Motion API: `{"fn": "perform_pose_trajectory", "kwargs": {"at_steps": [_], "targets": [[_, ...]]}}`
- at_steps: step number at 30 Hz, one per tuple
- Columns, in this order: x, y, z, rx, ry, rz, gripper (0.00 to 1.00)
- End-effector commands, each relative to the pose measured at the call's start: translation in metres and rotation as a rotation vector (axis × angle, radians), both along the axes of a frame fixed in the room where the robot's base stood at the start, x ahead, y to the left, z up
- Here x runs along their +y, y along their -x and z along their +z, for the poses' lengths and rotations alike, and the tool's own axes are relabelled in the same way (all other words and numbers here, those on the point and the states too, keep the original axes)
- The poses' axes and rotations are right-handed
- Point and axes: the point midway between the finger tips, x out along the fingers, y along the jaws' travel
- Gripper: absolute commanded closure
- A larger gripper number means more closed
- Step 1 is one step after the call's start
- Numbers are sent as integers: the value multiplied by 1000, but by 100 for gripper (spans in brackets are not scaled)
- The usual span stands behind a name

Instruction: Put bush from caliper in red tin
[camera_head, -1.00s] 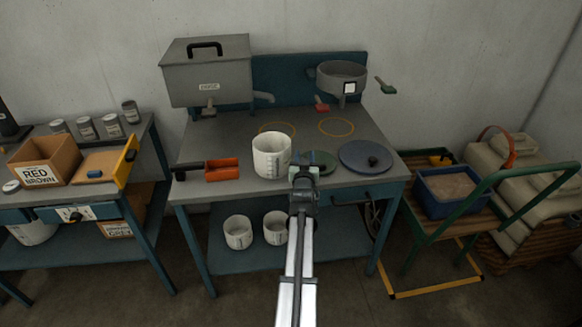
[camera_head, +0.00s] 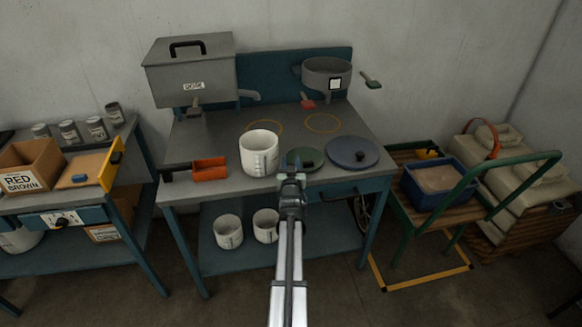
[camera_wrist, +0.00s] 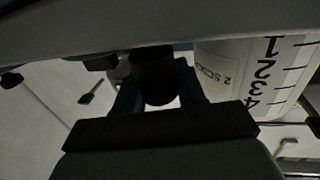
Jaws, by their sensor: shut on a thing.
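My gripper (camera_head: 291,165) is at the front of the grey bench, just right of a white marked pot (camera_head: 259,156) and by the near left edge of a green round lid (camera_head: 304,159). In the wrist view its two blue fingers are shut on a dark round piece (camera_wrist: 157,84). I cannot tell whether this is the bush or a knob. An orange-red open box (camera_head: 210,170), possibly the red tin, lies left of the pot, with a dark handle-like piece at its left. I cannot make out a caliper.
A blue lid (camera_head: 340,152) lies right of the green one. A grey pan (camera_head: 327,75) and a large lidded grey tank (camera_head: 190,72) stand behind. Two white pots (camera_head: 229,232) are on the lower shelf. A green cart (camera_head: 440,200) stands right, a side table (camera_head: 70,190) left.

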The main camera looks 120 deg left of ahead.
Motion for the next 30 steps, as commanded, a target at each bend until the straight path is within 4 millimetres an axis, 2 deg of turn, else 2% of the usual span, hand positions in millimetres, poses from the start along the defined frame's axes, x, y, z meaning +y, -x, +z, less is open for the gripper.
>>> {"fn": "perform_pose_trajectory", "kwargs": {"at_steps": [3,14,15,23,30], "targets": [[0,0,-11,1,0,0,98],[0,0,-14,1,0,0,98],[0,0,-15,1,1,0,60],[0,0,-14,1,1,0,35],[0,0,-14,1,1,0,35]]}}
